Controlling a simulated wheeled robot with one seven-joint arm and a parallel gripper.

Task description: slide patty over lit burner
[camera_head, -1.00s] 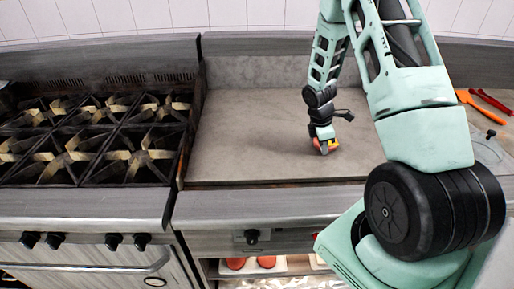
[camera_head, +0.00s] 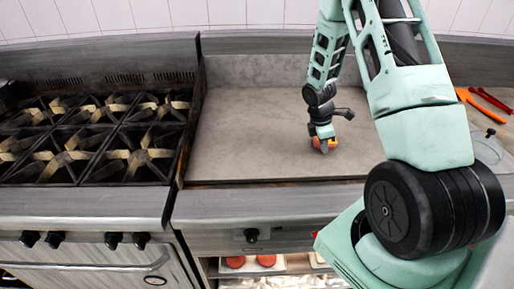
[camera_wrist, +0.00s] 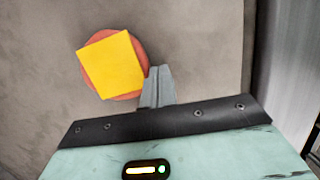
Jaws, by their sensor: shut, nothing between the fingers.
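A round reddish patty (camera_wrist: 143,49) with a square yellow cheese slice (camera_wrist: 112,64) on top lies on the flat grey griddle (camera_head: 250,130). In the head view the patty (camera_head: 333,141) is mostly hidden behind my gripper (camera_head: 323,147). My gripper points down at the griddle. In the wrist view my gripper (camera_wrist: 160,72) is shut and empty, its fingertips right beside the patty's edge; they look touching or nearly so. No flame or lit burner shows in either view.
A range with several black burner grates (camera_head: 62,158) stands left of the griddle, past a raised metal edge (camera_head: 190,120). The griddle left of my gripper is clear. Orange and red utensils (camera_head: 475,105) lie at the right. Red patties (camera_head: 236,262) sit on a shelf below.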

